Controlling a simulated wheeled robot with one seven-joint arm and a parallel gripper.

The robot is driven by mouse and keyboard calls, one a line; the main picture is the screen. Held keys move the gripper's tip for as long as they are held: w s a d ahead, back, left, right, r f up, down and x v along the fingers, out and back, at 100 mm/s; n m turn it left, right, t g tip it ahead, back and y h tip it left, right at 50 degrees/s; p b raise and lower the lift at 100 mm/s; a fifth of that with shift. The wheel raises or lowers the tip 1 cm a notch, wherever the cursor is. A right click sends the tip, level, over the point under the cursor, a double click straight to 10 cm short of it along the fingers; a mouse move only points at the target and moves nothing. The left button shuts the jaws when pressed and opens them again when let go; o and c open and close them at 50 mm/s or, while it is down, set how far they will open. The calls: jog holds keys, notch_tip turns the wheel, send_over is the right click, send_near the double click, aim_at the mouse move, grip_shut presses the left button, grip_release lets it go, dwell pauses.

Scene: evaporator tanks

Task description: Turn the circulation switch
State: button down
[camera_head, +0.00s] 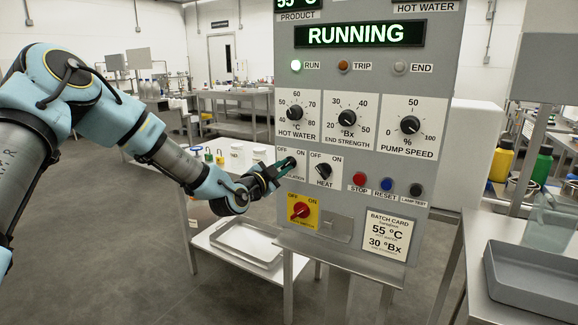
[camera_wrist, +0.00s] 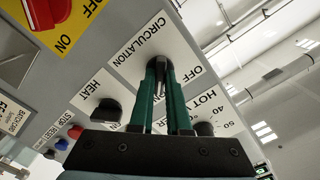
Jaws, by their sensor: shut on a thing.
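The circulation switch is a small black knob on a white OFF/ON plate; its plate (camera_head: 283,174) sits at the left of the grey control panel (camera_head: 450,60). My gripper (camera_head: 287,165) reaches it from the left. In the wrist view the green fingers of my gripper (camera_wrist: 169,75) are shut on the circulation switch (camera_wrist: 188,75), with the label CIRCULATION readable beside them. The fingers hide part of the knob, so I cannot tell exactly which way it points. The display (camera_head: 360,34) reads RUNNING, and the green RUN lamp (camera_head: 296,66) looks lit.
The HEAT knob (camera_head: 323,171) is close on the right. The red main switch (camera_head: 300,210) on a yellow plate is just below. Dials (camera_head: 297,114) are above. Stop, reset and lamp test buttons (camera_head: 387,184) are further right. A steel table with a tray (camera_head: 247,243) stands below my arm.

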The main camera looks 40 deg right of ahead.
jog(key=shift+f, duration=0.1)
jog(key=shift+n+b, duration=0.5)
jog(key=shift+n, duration=0.5)
jog(key=shift+n+b, duration=0.4)
jog(key=shift+n, duration=0.7)
jog(key=shift+n+b, duration=0.4)
jog(key=shift+n, duration=0.6)
